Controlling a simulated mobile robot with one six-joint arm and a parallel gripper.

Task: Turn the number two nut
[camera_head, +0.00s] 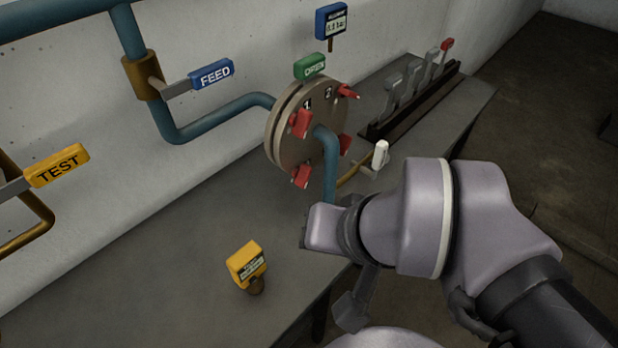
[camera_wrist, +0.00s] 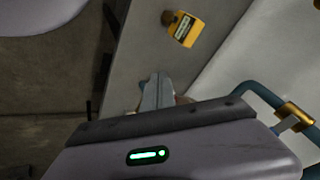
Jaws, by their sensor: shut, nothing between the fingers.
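The round flange (camera_head: 284,134) carries several red nuts and stamped numbers. The number two nut (camera_head: 349,91) is the red winged nut at its upper right, beside the stamped 2. The number one nut (camera_head: 301,123) sits at the upper left of the flange face. My gripper (camera_wrist: 157,92) shows in the wrist view with its fingers shut and empty. In the head view my wrist is below and right of the flange, apart from the number two nut, and the fingertips are hard to make out. The number two nut does not show in the wrist view.
A blue pipe (camera_head: 329,165) bends down in front of the flange. A green tag (camera_head: 310,67) stands on top. Grey levers (camera_head: 412,85), one red-tipped, and a white handle (camera_head: 380,154) are to the right. A yellow gauge (camera_head: 246,262) stands on the bench (camera_head: 170,270).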

